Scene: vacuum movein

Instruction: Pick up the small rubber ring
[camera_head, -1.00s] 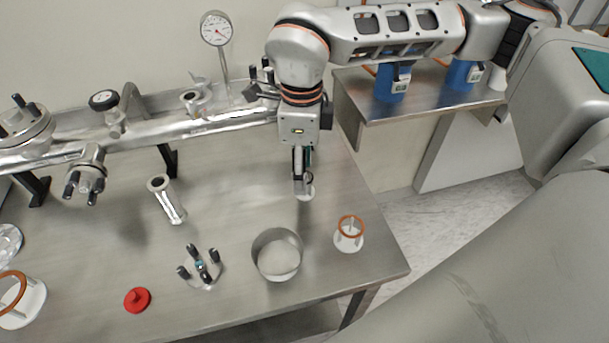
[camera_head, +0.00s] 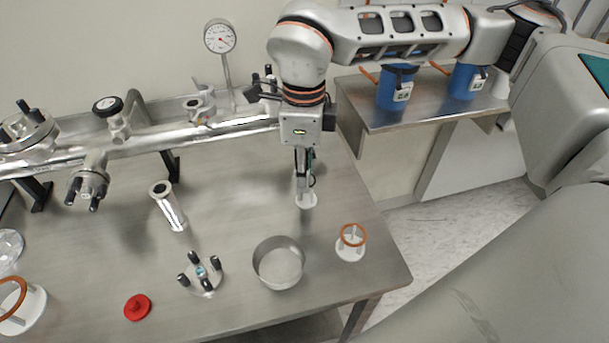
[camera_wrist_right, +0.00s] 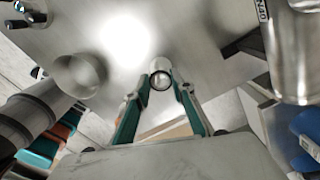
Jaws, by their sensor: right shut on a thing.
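The small rubber ring (camera_wrist_right: 160,79) shows in the right wrist view as a thin dark circle between my fingertips. My right gripper (camera_wrist_right: 162,88) is shut on it, with a finger on either side. In the head view my right gripper (camera_head: 304,190) points down over a small white stand (camera_head: 307,201) near the table's right side. The fingers hide the ring there, and I cannot tell how far it is from the stand. My left gripper is not in view.
A second white stand bears a larger orange ring (camera_head: 353,235). A round metal collar (camera_head: 279,265), a fitting with black knobs (camera_head: 202,275) and a red cap (camera_head: 137,307) stand on the table (camera_head: 235,215). A steel pipe assembly (camera_head: 130,145) runs along the back left.

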